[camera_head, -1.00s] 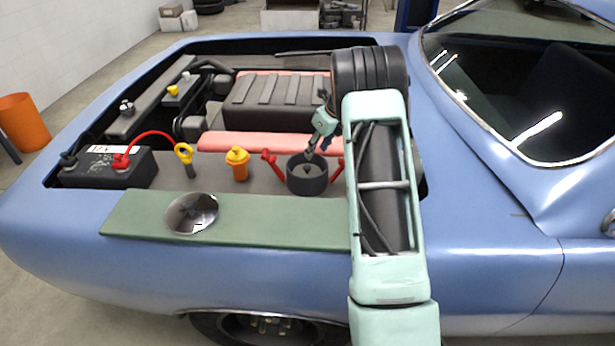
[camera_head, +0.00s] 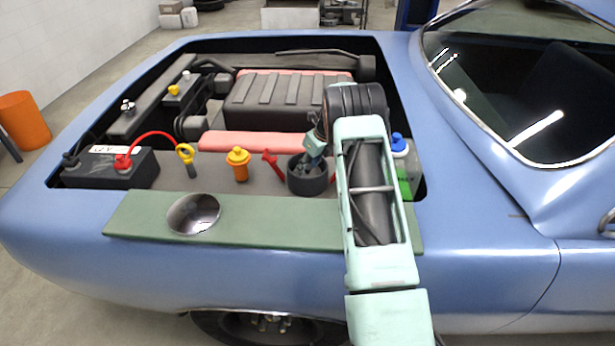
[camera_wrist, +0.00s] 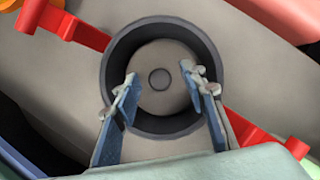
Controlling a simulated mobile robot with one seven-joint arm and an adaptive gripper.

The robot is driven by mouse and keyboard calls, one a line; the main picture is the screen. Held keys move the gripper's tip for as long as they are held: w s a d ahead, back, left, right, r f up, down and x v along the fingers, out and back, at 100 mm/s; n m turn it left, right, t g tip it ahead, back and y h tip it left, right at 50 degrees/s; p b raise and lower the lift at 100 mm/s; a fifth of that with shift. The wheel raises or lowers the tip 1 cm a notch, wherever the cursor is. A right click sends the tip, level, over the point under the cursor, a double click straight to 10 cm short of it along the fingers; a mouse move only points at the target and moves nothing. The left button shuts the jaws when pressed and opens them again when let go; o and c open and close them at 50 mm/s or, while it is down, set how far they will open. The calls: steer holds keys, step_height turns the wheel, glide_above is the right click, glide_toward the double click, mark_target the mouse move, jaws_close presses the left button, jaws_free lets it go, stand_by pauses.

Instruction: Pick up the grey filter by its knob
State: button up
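The grey filter (camera_wrist: 165,101) is a round disc with a small round knob (camera_wrist: 159,79) at its centre. It sits inside a dark round housing (camera_wrist: 116,60), which also shows in the head view (camera_head: 307,186). My gripper (camera_wrist: 160,77) is open, with one blue finger on each side of the knob as seen from the wrist; a gap shows on both sides. In the head view my gripper (camera_head: 311,162) reaches into the mouth of the housing and hides most of the filter there. I cannot tell the exact fingertip height against the knob.
Red clips (camera_wrist: 258,136) flank the housing. An orange-capped part (camera_head: 238,163), a yellow ring dipstick (camera_head: 186,157) and a battery (camera_head: 110,168) are to the left. A shiny metal bowl (camera_head: 193,214) lies on the green mat (camera_head: 270,222). A blue-capped bottle (camera_head: 399,144) is close right of my arm.

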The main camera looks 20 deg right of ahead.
steer(key=shift+c, duration=0.7)
jaws_close()
steer(key=shift+r, duration=0.1)
